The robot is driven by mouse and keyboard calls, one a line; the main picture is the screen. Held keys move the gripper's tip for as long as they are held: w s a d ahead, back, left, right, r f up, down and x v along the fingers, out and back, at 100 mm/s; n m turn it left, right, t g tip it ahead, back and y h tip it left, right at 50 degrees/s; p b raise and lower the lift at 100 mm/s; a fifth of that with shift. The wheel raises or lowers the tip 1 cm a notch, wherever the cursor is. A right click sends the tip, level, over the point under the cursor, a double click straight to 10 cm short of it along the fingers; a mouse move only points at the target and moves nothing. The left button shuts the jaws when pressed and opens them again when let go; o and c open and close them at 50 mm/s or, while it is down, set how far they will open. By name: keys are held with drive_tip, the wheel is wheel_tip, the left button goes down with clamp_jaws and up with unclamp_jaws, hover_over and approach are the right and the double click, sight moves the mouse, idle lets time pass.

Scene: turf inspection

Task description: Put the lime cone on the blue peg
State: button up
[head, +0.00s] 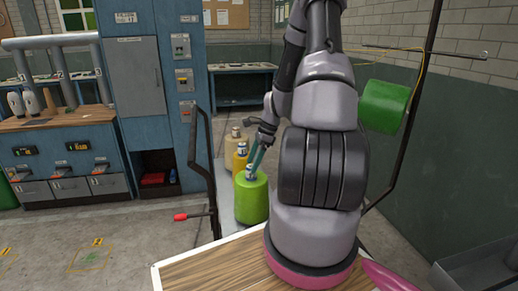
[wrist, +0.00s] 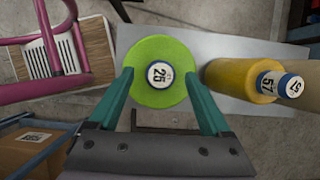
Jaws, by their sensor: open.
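The lime cone (head: 252,203) stands upright at the near end of a row of cones on a grey surface (wrist: 215,50). In the wrist view the lime cone (wrist: 158,97) is seen from above, with a round label reading 25 on its top. My gripper (head: 251,174) is over it, pointing down. Its teal fingers are open in the wrist view (wrist: 157,74), one on each side of the cone's top. I cannot tell whether they touch it. I cannot make out a blue peg in either view.
A yellow cone (wrist: 232,80) labelled 57 stands beside the lime one, with a beige cone (head: 236,138) behind. A darker green cylinder (head: 384,106) hangs on a rack at right. A pink frame (wrist: 45,35) and a cardboard box (wrist: 25,148) lie left in the wrist view.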

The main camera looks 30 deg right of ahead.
wheel_tip(320, 180, up, 18)
drive_tip(key=s+a+n+h, duration=0.1)
drive_tip(key=s+n, duration=0.1)
drive_tip(key=n, duration=0.2)
drive_tip(key=s+a+r+n+t, duration=0.3)
drive_tip(key=s+a+r+n, duration=0.3)
drive_tip(key=s+r, duration=0.2)
drive_tip(key=s+a+r+n+t+h, duration=0.1)
drive_tip(key=s+a+r+n+t, duration=0.2)
drive_tip(key=s+a+r+n, duration=0.4)
wheel_tip(320, 180, up, 4)
drive_tip(key=shift+s+a, duration=0.15)
drive_tip(key=shift+s, duration=1.05)
